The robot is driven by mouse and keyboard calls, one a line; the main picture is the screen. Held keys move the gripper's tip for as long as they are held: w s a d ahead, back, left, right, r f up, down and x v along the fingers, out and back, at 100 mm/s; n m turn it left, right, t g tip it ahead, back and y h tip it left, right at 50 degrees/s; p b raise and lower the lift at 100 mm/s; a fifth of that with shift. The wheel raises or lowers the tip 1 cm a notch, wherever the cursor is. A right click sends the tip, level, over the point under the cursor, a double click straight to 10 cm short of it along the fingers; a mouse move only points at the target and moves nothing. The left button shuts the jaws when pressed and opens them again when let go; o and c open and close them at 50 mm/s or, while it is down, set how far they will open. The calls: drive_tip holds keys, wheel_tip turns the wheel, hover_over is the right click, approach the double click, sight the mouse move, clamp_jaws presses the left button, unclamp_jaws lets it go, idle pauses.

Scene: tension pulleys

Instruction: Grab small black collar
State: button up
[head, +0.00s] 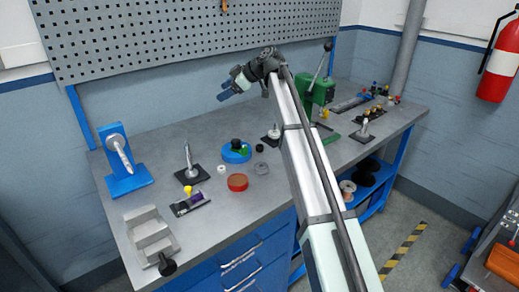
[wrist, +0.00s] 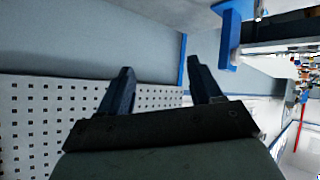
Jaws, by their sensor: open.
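A small black ring-like piece (head: 260,148), which looks like the small black collar, lies on the grey workbench (head: 215,222) in the head view. It sits just right of a blue round tray (head: 236,153) holding green and black pieces. My gripper (head: 222,91) is raised well above the bench, in front of the pegboard, up and left of the collar in the picture. In the wrist view my gripper (wrist: 163,78) shows two dark blue fingers spread apart with nothing between them. The collar is not visible in the wrist view.
A red round dish (head: 237,182), a white ring (head: 222,169) and a grey piece (head: 261,168) lie near the collar. An upright post on a black base (head: 188,174) stands to the left. A green press (head: 318,92) stands behind my arm, which hides part of the bench.

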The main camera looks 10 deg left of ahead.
drive_tip(key=w+d+f+m+g+h, duration=0.1)
drive_tip(key=w+d+f+h, duration=0.15)
drive_tip(key=d+f, duration=0.45)
drive_tip(key=w+d+f+g+h, duration=0.15)
drive_tip(key=d+f+h, duration=0.3)
drive_tip(key=d, duration=0.55)
approach(260, 148)
drive_tip(key=f, duration=0.1)
drive_tip(key=w+f, duration=0.1)
drive_tip(key=shift+a+f+y, duration=0.3)
drive_tip(key=shift+f+y, duration=0.05)
drive_tip(key=shift+y, duration=0.05)
drive_tip(key=shift+w+a+x, duration=0.1)
drive_tip(key=shift+x, duration=1.4)
drive_tip(key=shift+w+a+x, duration=0.1)
drive_tip(key=shift+w+x, duration=0.05)
drive_tip(key=shift+x, duration=1.35)
drive_tip(key=shift+r, duration=0.1)
drive_tip(key=shift+c, duration=0.2)
drive_tip(key=c, duration=1.1)
